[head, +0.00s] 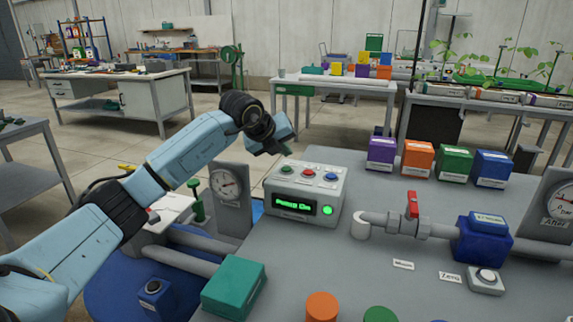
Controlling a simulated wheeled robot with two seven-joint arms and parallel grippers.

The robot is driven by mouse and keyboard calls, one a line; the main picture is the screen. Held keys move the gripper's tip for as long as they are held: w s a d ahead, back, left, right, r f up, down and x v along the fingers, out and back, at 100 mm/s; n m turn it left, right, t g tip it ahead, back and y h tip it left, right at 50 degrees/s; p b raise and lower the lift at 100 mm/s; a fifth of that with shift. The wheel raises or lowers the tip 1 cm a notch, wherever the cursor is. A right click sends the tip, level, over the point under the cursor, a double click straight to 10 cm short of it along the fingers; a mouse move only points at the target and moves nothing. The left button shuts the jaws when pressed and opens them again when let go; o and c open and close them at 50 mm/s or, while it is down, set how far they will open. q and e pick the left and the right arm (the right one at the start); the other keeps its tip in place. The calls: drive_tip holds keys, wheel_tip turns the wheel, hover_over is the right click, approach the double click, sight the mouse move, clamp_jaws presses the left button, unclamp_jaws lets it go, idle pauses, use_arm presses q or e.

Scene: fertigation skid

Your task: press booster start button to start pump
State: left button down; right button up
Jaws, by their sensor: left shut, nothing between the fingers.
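A grey control box (282,192) stands on the grey skid top in the middle. Its sloped top carries a green button (289,170), a red button (308,173) and a blue button (331,177). Its display (294,205) reads "Pump On" in green, and a round green lamp (327,210) beside it is lit. My left gripper (284,150) is shut and empty, just above and behind the green button, seemingly apart from it. Which button is the booster start cannot be read. My right gripper is out of view.
A pressure gauge (226,186) stands left of the box. A pipe with a red-handled valve (412,206) runs to its right. Purple, orange, green and blue boxes (417,160) line the back edge. A teal box (235,286) lies in front.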

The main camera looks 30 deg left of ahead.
sight(284, 170)
use_arm(q)
drive_tip(key=shift+r+p, duration=0.95)
drive_tip(key=shift+r, duration=0.65)
